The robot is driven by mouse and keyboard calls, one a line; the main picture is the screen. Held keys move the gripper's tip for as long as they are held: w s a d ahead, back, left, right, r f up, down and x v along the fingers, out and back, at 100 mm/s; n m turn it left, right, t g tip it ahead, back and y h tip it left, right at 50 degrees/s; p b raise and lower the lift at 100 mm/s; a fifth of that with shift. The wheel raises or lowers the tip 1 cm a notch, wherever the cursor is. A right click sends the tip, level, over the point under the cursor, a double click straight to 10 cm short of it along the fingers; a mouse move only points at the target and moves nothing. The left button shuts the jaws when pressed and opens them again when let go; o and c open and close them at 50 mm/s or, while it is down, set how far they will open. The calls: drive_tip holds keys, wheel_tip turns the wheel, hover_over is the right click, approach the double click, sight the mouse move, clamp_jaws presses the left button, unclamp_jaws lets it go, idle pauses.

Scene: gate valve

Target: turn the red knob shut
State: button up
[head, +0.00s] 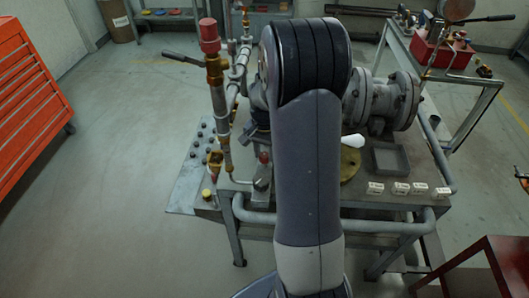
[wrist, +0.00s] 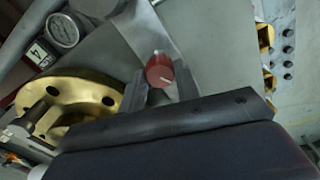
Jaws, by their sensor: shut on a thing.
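The red knob (wrist: 160,69) has a pale pointer line on its face and sits between the two fingers of my gripper (wrist: 160,78) in the wrist view. The fingers are closed on its sides. In the head view a small red knob (head: 264,157) tops a grey block on the bench, just left of my arm. My arm covers the middle of that view and hides most of my gripper.
A brass flange (wrist: 70,92) lies close to my gripper in the wrist view. A vertical pipe with a red cap (head: 209,36) stands left of my arm. The flanged grey valve body (head: 383,101) and an empty grey tray (head: 390,160) are to the right.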

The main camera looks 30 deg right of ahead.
drive_tip(key=m, duration=0.5)
drive_tip(key=shift+m, duration=0.4)
idle(0.3)
drive_tip(key=o, duration=1)
drive_tip(key=shift+c, duration=0.2)
